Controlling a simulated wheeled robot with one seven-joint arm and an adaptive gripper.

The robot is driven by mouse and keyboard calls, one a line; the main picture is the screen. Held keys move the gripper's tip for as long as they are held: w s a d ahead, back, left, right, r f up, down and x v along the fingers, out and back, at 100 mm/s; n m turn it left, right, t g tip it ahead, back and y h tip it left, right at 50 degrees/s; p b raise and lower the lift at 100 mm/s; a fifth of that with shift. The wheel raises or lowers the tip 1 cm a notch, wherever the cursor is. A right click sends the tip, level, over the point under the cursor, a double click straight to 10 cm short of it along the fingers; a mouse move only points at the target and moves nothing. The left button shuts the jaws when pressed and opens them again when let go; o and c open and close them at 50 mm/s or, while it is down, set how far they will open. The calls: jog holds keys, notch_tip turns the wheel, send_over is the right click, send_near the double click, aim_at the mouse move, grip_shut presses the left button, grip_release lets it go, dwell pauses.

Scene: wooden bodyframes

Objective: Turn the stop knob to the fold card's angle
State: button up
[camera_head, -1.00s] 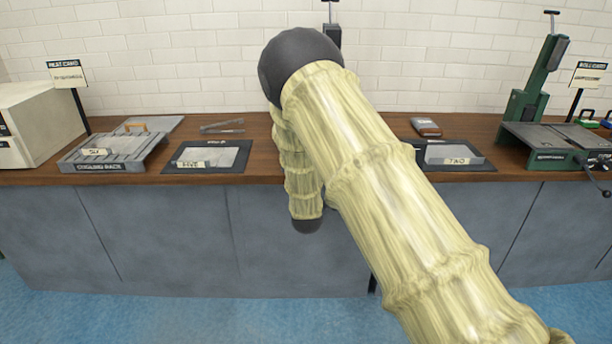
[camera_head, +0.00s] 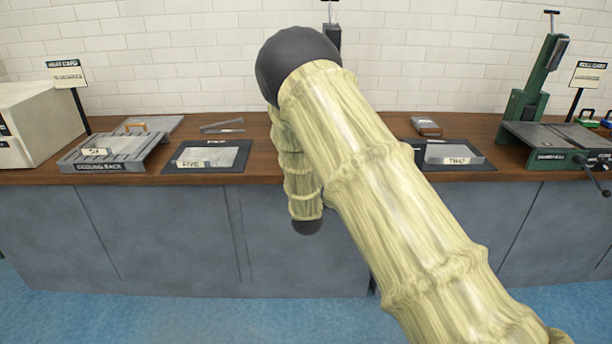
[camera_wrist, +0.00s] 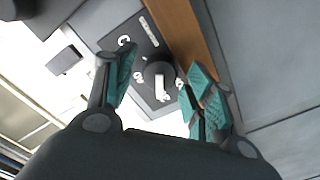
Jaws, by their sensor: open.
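The stop knob, a dark round knob with a white pointer mark (camera_wrist: 157,72), shows in the wrist view on a dark plate (camera_wrist: 134,40) with white lettering. My gripper (camera_wrist: 161,78) is open, with one teal-padded finger to the left of the knob and the other to its right. I cannot tell whether either pad touches it. In the head view my arm covers the middle of the bench, and the gripper and knob are hidden there. I cannot make out a fold card in either view.
The wooden bench (camera_head: 262,172) carries a cooling rack (camera_head: 108,158), a dark mat (camera_head: 240,165) with a plate marked five, and another mat (camera_head: 482,166) with a plate marked two. A green machine (camera_head: 527,95) stands right; card signs stand left (camera_head: 66,71) and right (camera_head: 588,74).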

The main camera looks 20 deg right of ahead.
jog(key=v, duration=1.1)
jog(key=shift+s, duration=0.25)
jog(key=shift+a, duration=0.1)
jog(key=s+d+f+m+g+y+p, duration=0.25)
jog(key=s+f+g+p, duration=0.45)
jog(key=s+f, duration=1.35)
jog(key=s+a+f+m+g+y+p, duration=0.1)
jog(key=s+g, duration=0.4)
jog(key=s, duration=1)
jog(key=s+a+f+m+g+y, duration=0.1)
jog(key=s+f+g, duration=0.3)
jog(key=s, duration=1.2)
jog(key=shift+s+a+m+g+y+p, duration=0.15)
jog(key=shift+a+m+g+y+p, duration=0.2)
jog(key=shift+a+m+g, duration=0.35)
